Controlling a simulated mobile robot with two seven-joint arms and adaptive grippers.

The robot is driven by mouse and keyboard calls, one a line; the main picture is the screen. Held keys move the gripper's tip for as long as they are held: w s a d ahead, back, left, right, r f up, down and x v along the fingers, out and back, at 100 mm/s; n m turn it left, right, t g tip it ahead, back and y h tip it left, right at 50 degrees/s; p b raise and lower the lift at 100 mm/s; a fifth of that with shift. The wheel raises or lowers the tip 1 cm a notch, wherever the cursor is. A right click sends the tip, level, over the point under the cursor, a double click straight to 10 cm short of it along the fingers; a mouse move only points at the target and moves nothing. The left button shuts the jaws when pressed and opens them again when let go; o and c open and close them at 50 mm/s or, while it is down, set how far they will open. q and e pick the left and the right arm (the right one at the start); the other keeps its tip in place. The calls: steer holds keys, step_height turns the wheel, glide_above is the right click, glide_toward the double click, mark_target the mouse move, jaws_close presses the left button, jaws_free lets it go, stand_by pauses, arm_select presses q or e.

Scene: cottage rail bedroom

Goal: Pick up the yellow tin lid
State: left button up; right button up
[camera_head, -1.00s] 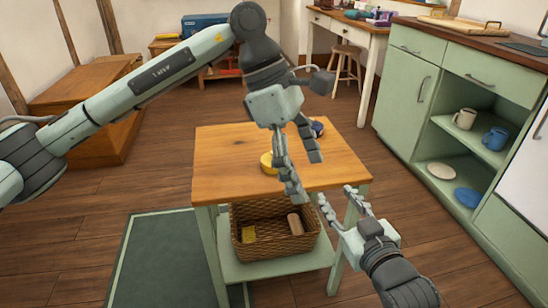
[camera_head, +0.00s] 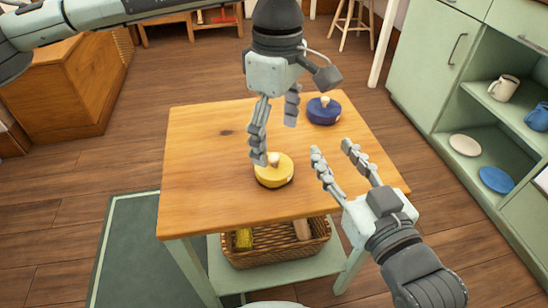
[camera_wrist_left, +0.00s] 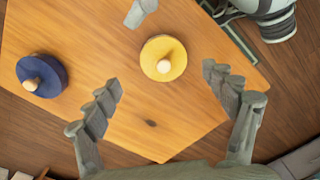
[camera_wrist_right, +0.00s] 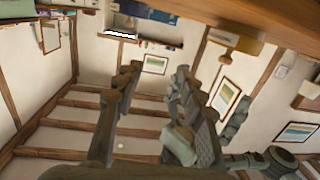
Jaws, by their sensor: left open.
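The yellow tin lid (camera_head: 273,171) is a round disc with a pale knob, lying on the wooden table (camera_head: 200,150) near its front edge. It also shows in the left wrist view (camera_wrist_left: 164,58), ahead of and between the open fingers. My left gripper (camera_head: 275,135) is open and empty, above the table just behind the lid. One finger overlaps the lid's far edge in the head view; I cannot tell if it touches. My right gripper (camera_head: 332,150) is open and empty, over the table's right side, right of the lid.
A blue lid (camera_head: 323,110) with a pale knob lies at the table's back right. A wicker basket (camera_head: 275,256) with a yellow item and a tan item stands on the shelf below. A green cabinet (camera_head: 432,90) stands at the right. The table's left half is clear.

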mark_target(273, 156)
arm_select(q)
steer(key=f, duration=0.5)
steer(key=shift+s+a+f, duration=0.25)
steer(key=shift+f, duration=0.1)
steer(key=c, duration=1)
steer(key=shift+r, duration=0.15)
